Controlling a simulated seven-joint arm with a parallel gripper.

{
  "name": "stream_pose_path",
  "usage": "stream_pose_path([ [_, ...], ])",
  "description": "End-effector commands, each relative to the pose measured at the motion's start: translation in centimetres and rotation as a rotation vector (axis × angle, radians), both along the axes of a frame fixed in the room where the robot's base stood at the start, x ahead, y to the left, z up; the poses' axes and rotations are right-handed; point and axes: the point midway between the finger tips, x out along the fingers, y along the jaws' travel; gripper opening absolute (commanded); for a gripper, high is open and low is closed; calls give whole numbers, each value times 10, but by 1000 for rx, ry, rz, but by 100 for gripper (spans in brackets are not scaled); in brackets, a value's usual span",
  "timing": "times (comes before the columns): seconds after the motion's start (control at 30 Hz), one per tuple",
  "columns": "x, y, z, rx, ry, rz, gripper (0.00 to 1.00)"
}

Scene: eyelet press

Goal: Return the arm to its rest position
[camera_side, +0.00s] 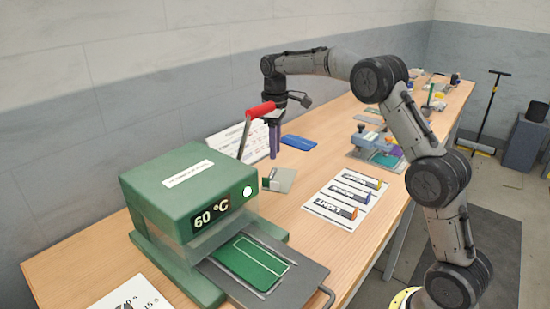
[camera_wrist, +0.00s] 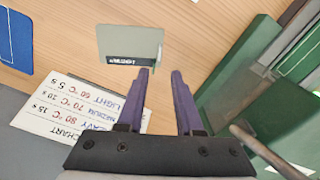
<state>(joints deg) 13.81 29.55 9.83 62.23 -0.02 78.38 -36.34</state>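My arm reaches over the wooden table with the elbow bent and the wrist pointing down. My gripper (camera_side: 275,155) hangs behind the green press, close to its red-handled lever (camera_side: 260,111) in the side view. In the wrist view my gripper (camera_wrist: 161,72) shows two purple fingers apart, with nothing between them.
The green press (camera_side: 180,190) reads 60 °C; its tray (camera_side: 295,268) sticks out at the front. A white chart (camera_wrist: 70,108), a blue card (camera_side: 299,142), a sheet with labelled rows (camera_side: 347,200) and a blue-grey device (camera_side: 370,140) are on the table.

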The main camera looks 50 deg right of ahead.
Motion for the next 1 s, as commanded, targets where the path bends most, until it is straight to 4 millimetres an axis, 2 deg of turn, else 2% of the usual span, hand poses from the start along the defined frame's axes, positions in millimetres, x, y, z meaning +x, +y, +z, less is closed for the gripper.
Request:
stream_pose_path([
  [0.37,0,0,4,-1,-2,-1,35],
  [0.47,-4,-3,14,-15,-20,-9,35],
  [0.57,-15,-10,40,-53,-66,-29,35],
  [0.67,-35,-18,76,-106,-133,-61,35],
  [0.73,-54,-12,95,-124,-171,-83,35],
  [0.9,-110,31,114,-98,-246,-139,35],
  [1.0,-147,52,119,-78,-290,-176,35],
])
